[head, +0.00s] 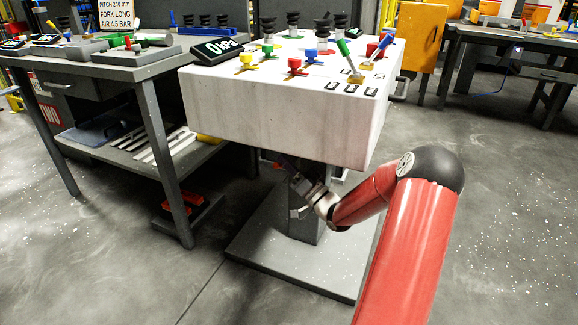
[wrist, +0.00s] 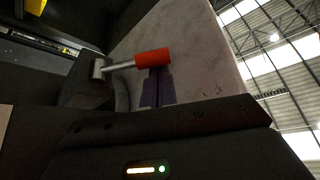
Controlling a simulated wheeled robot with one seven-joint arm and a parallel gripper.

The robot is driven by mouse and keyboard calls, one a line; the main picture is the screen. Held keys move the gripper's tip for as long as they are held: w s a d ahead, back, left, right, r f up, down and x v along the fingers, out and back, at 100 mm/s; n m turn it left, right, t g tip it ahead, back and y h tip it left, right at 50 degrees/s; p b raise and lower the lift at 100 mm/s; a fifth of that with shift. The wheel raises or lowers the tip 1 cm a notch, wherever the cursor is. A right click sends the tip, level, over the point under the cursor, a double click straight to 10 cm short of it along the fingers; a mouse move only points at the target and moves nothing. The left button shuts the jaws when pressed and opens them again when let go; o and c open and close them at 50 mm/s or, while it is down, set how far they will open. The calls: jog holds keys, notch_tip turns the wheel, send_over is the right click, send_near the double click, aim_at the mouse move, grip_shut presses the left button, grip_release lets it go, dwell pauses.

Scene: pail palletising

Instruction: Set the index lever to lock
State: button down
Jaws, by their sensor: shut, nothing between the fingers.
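A lever with a red cylindrical handle (wrist: 153,57) on a short metal rod shows in the wrist view. Its rod comes out of a dark block (wrist: 85,82) at the left, and the handle points right. In the head view only a small orange-red bit (head: 277,166) shows under the white block. My gripper (head: 286,164) is under the front of that block, beside the lever. In the wrist view its dark fingers (wrist: 157,88) are together and empty, with their tips at the handle's underside. I cannot tell whether they touch it.
The white block (head: 275,115) on a pedestal overhangs my gripper. Its top carries coloured knobs, black springs and tilted levers with green (head: 343,47) and blue handles. A grey workbench (head: 110,65) stands at left. Floor is open at right.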

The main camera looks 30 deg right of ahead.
jog(key=shift+f+b, duration=0.15)
jog(key=shift+b, duration=0.2)
jog(key=shift+s+a+f+n+y+b, duration=0.1)
jog(key=shift+n+y+b, duration=0.3)
jog(key=shift+n+b, duration=0.15)
jog(key=shift+f+n+b, duration=0.2)
jog(key=shift+n+b, duration=0.15)
jog(key=shift+b, duration=0.15)
notch_tip(320, 180, down, 6)
jog(key=n+g+y+b, duration=0.1)
jog(key=n+y+b, duration=0.2)
jog(key=b, duration=0.7)
jog(key=shift+s+a+f+n+y, duration=0.2)
jog(key=shift+s+a+n+y, duration=0.15)
jog(key=shift+n, duration=0.85)
jog(key=shift+w+d+f+b, duration=0.1)
jog(key=shift+f+b, duration=0.2)
jog(key=shift+f, duration=0.05)
